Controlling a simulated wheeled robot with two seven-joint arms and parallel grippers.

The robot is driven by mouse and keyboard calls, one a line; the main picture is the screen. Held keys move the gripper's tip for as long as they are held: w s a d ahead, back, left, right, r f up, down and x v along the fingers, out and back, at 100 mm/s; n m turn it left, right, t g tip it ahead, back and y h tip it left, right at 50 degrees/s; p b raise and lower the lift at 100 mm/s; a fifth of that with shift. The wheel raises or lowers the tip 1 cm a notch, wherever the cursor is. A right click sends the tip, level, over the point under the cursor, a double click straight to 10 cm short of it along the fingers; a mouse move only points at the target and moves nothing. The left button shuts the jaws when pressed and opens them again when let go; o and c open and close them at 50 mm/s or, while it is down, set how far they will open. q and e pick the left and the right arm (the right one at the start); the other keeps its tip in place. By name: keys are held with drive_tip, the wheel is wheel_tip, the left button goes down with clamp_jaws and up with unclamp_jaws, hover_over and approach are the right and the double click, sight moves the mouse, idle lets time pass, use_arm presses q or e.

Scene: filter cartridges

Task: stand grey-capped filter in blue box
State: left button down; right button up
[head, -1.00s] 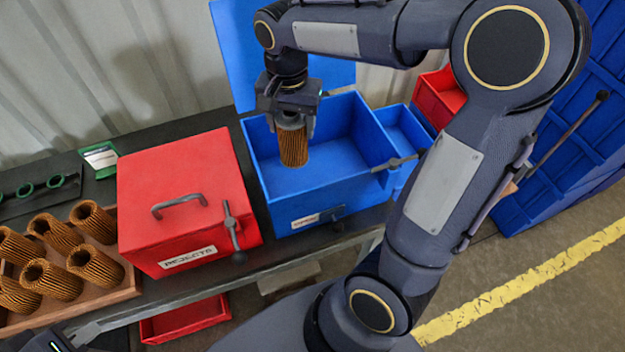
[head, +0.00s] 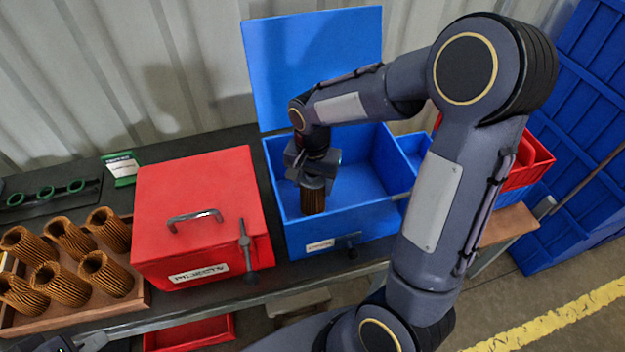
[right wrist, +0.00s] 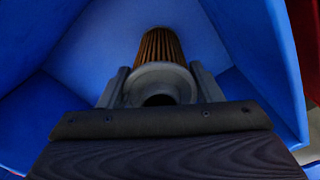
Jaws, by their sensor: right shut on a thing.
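The grey-capped filter (head: 313,200) has brown pleats and hangs upright inside the blue box (head: 370,219), near its left front. My right gripper (head: 315,178) is shut on its grey cap from above. In the right wrist view the gripper (right wrist: 160,88) has a finger on each side of the grey cap, and the filter's brown pleats (right wrist: 160,48) extend beyond it between blue walls. I cannot tell whether its lower end touches the box floor. The blue box's lid (head: 315,60) stands open at the back. My left gripper (head: 70,343) is only partly visible at the bottom left edge.
A closed red box (head: 195,225) labelled rejects stands left of the blue box. A wooden tray (head: 135,300) with several brown filters is further left. A red bin (head: 530,165) is at the right. The blue box's remaining interior looks clear.

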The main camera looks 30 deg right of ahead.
drive_tip(key=shift+f, duration=0.1)
drive_tip(key=o, duration=1.1)
